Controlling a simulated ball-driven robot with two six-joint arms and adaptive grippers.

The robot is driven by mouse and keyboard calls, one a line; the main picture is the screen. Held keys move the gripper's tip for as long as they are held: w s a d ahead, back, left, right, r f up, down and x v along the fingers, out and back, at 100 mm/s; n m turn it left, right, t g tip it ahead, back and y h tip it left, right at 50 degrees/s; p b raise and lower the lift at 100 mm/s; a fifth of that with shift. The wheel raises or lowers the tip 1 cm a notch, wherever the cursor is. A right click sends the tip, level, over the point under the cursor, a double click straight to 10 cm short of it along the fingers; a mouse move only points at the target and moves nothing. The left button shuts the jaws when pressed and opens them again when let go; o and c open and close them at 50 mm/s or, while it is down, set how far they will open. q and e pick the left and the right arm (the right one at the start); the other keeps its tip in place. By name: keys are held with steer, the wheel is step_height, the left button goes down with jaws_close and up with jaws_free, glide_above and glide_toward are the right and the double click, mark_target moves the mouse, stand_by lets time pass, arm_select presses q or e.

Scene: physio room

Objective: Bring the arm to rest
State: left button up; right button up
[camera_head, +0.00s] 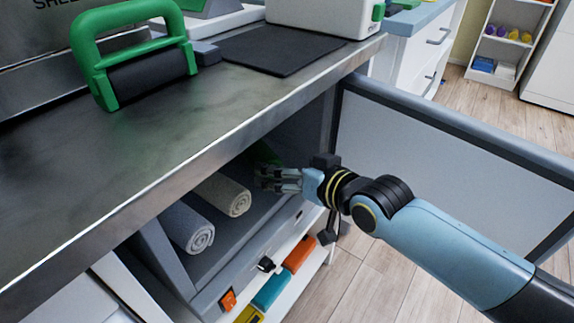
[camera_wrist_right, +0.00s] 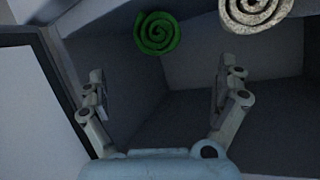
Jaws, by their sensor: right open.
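My right arm comes in from the right, and its gripper (camera_head: 266,180) is at the mouth of an open cabinet compartment under the steel counter. The gripper is open and empty; in the wrist view its two fingers (camera_wrist_right: 160,88) stand wide apart. A green rolled towel (camera_wrist_right: 157,34) lies beyond the fingers, apart from them; in the head view only a dark green bit (camera_head: 262,155) shows behind the gripper. A grey rolled towel (camera_head: 186,226) lies further left. My left gripper is not in view.
The cabinet's open door (camera_head: 430,150) stands out to the right, behind my forearm. The steel counter edge (camera_head: 200,150) overhangs the compartment. A green-handled roller (camera_head: 135,55) and a dark mat (camera_head: 290,50) are on the counter. Coloured boxes (camera_head: 270,290) sit below.

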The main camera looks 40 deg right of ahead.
stand_by(0.3)
steer(key=s+r+n+g+h, duration=0.1)
steer(key=s+r+n+g, duration=0.2)
steer(key=s+g, duration=1.5)
steer(key=s+d+f+t+p, duration=0.15)
steer(key=s+f, duration=0.25)
steer(key=f, duration=0.4)
steer(key=s+f+t+p, duration=0.15)
steer(key=s+f, duration=0.25)
steer(key=f, duration=0.4)
steer(key=s+d+f+t+p, duration=0.1)
steer(key=s+f+t, duration=0.25)
steer(key=f, duration=0.55)
steer(key=s+f+g+p, duration=0.1)
steer(key=s+f, duration=0.3)
steer(key=s, duration=0.4)
steer(key=s+f+p, duration=0.1)
steer(key=s+f, duration=0.4)
steer(key=s, duration=0.3)
steer(key=shift+d+f+g, duration=0.15)
steer(key=shift+d+g, duration=0.2)
steer(key=shift+d, duration=0.05)
steer(key=shift+s, duration=0.35)
